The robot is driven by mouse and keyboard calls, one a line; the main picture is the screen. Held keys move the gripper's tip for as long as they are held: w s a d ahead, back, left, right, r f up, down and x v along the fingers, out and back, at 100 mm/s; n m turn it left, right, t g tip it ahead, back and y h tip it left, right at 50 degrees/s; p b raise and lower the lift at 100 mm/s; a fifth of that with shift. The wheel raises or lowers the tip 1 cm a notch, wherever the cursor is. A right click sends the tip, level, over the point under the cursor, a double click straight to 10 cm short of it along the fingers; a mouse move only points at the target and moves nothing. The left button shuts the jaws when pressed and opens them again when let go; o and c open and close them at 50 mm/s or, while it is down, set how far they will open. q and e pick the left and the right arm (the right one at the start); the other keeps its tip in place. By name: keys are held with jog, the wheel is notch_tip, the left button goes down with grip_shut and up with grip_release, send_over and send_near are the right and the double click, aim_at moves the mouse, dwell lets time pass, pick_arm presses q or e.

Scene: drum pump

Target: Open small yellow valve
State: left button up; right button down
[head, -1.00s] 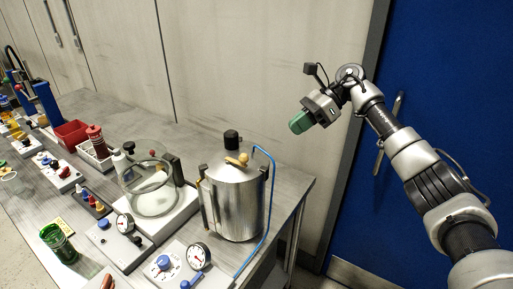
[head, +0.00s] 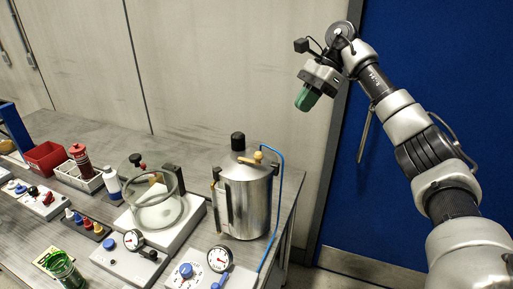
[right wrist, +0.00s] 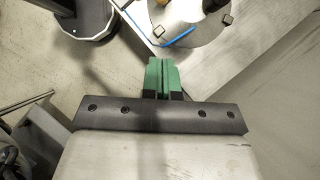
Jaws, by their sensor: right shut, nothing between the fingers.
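The small yellow valve (head: 258,156) sits on the lid of a shiny metal drum (head: 246,208), beside a black cap. The drum stands near the right end of the bench. My right gripper (head: 306,101) has green fingers, pointing down and shut with nothing between them. It is above and to the right of the drum, clear of the valve. In the right wrist view the shut green fingertips (right wrist: 162,63) show below the drum's lid (right wrist: 184,30), which is cut off by the top edge. My left gripper is not in view.
A blue tube (head: 279,205) runs from the drum's lid down its right side. A glass bowl (head: 156,205), gauge panels, a red bin (head: 46,158) and bottles crowd the bench to the left. A blue door (head: 440,60) stands behind my right arm.

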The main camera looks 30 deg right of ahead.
jog(key=p, duration=0.3)
send_near(262, 156)
notch_tip(262, 156, down, 4)
jog(key=shift+w+a+f+p, duration=0.3)
jog(key=shift+a+f, duration=0.15)
jog(key=shift+a, duration=0.15)
jog(key=shift+w+a+f+p, duration=0.2)
jog(key=shift+a+f+p, duration=0.1)
jog(key=shift+a+f, duration=0.35)
jog(key=shift+a, duration=0.35)
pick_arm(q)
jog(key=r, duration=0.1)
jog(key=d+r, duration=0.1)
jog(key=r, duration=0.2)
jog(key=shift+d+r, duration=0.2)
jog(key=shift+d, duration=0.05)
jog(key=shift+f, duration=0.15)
pick_arm(e)
jog(key=shift+a+f, duration=0.1)
jog(key=shift+s+m, duration=0.1)
jog(key=shift+m, duration=0.2)
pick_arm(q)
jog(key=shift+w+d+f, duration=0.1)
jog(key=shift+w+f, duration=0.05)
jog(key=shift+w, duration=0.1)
